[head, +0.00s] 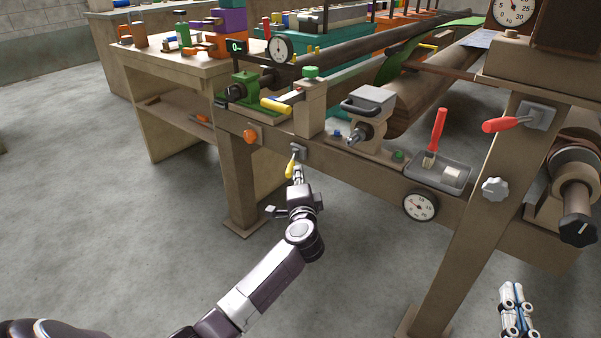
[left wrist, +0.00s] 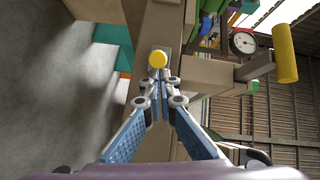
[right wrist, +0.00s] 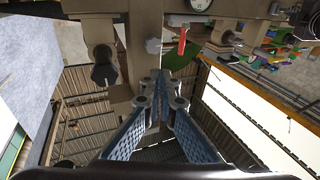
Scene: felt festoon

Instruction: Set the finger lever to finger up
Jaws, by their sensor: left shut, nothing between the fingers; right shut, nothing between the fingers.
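A small lever with a yellow handle (head: 290,167) sits on a grey plate (head: 299,151) on the bench's front beam; its handle hangs downward. Its round yellow end (left wrist: 157,59) shows in the left wrist view just beyond my left fingertips. My left gripper (head: 298,175) is shut and empty, close below and beside the yellow handle; I cannot tell whether it touches. A red-handled lever (head: 502,124) sits on the right post, its handle pointing left. No label shows which lever is the finger lever. My right gripper (head: 513,292) is shut and empty, low at the right, away from both levers.
An orange knob (head: 250,135) is left of the yellow lever on the beam. A dial gauge (head: 420,205) and a grey knob (head: 495,189) are to the right. A yellow bar handle (head: 276,106) juts out above. The floor (head: 130,240) in front is clear.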

